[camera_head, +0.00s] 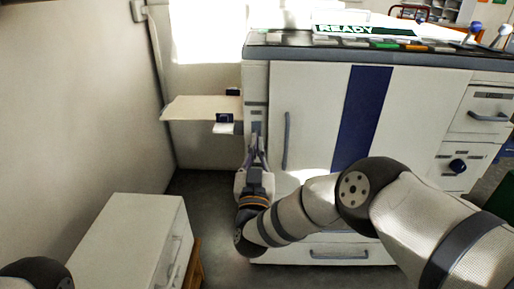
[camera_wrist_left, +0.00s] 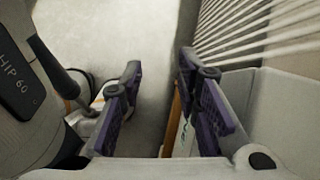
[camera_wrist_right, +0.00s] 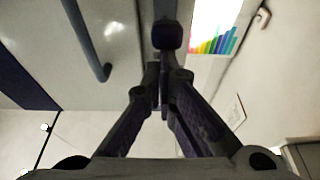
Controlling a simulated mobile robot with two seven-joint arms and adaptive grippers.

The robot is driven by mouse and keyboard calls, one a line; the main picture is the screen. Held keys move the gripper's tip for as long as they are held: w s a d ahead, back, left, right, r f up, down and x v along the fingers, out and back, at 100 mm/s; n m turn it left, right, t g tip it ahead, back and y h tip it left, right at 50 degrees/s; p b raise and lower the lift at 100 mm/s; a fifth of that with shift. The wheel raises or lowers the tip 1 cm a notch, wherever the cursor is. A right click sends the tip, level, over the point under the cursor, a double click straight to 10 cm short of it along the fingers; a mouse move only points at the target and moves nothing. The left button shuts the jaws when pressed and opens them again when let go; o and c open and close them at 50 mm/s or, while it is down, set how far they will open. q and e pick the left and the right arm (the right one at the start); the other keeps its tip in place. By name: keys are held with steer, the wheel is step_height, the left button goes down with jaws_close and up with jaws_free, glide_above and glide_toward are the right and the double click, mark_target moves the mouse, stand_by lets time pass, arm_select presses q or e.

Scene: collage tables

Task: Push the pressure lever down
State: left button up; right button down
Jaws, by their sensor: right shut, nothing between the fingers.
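My right gripper (camera_head: 256,142) is shut and empty, pointing up at the left front edge of the large white machine (camera_head: 310,100). In the right wrist view, a dark rounded knob (camera_wrist_right: 167,35) on a short dark stem stands at the shut fingertips (camera_wrist_right: 160,72); it looks like the pressure lever's end, though I cannot tell whether they touch. In the head view the gripper and the machine's edge make the lever hard to pick out. My left gripper (camera_wrist_left: 160,72) is open with nothing between its fingers, seen only in the left wrist view.
A vertical door handle (camera_head: 287,140) stands just right of my right gripper. A paper-laden side shelf (camera_head: 200,108) with dark blue clamps (camera_head: 225,118) juts out left of the machine. A low white cabinet (camera_head: 130,235) stands at lower left. A READY sign (camera_head: 348,30) sits on top.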

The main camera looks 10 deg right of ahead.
steer(key=shift+f, duration=0.1)
steer(key=v, duration=1.2)
